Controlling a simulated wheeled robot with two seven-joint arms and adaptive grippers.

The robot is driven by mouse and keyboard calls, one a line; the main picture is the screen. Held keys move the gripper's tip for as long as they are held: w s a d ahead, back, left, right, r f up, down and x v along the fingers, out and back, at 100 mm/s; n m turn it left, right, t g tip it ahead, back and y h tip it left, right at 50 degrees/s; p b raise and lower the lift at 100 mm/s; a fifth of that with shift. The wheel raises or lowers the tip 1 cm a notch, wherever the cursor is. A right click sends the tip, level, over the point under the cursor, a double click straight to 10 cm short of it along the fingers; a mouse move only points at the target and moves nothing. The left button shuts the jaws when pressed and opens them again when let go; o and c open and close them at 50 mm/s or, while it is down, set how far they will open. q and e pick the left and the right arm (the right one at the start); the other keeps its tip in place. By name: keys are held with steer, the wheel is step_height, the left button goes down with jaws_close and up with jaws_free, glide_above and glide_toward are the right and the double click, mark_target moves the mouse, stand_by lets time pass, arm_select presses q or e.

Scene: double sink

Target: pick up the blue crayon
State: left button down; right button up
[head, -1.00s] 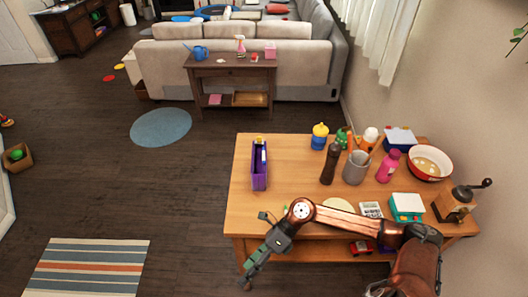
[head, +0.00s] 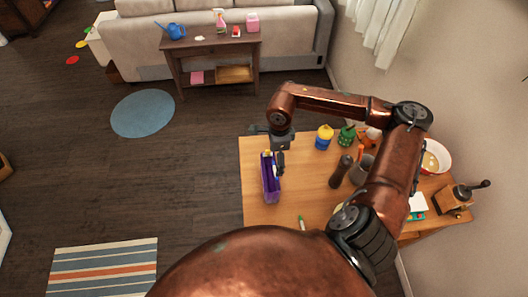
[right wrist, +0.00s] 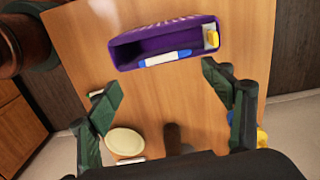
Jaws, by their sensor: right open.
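A purple open-topped box (head: 270,188) stands at the left of the wooden table, below and close to my right gripper (head: 278,148). In the right wrist view the box (right wrist: 130,56) holds a blue-and-white crayon-like stick (right wrist: 165,58), lying lengthwise along the inner near wall. A small yellow item (right wrist: 211,39) sits at the box's right end. My right gripper (right wrist: 165,88) is open and empty, its two green fingers wide apart, nearer the camera than the box. My left gripper is not in view.
A pale oval item (right wrist: 125,141) lies near one finger.

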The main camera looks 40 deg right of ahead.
mark_target(274, 169)
steer(key=shift+w+d, duration=0.25)
steer(key=shift+w, duration=0.1)
steer(key=shift+f, duration=0.3)
steer(key=shift+s+a+f+p, duration=0.1)
steer(key=shift+s+f+p, duration=0.25)
steer(key=shift+f, duration=0.35)
steer(key=f, duration=0.1)
steer(key=f+p, duration=0.1)
steer(key=f, duration=0.1)
steer(key=w+f, duration=0.1)
steer(key=shift+a+f+p, duration=0.25)
steer(key=shift+p, duration=0.1)
steer(key=shift+s+f, duration=0.1)
steer(key=shift+f, duration=0.2)
steer(key=shift+c, duration=1)
steer(key=c, duration=0.4)
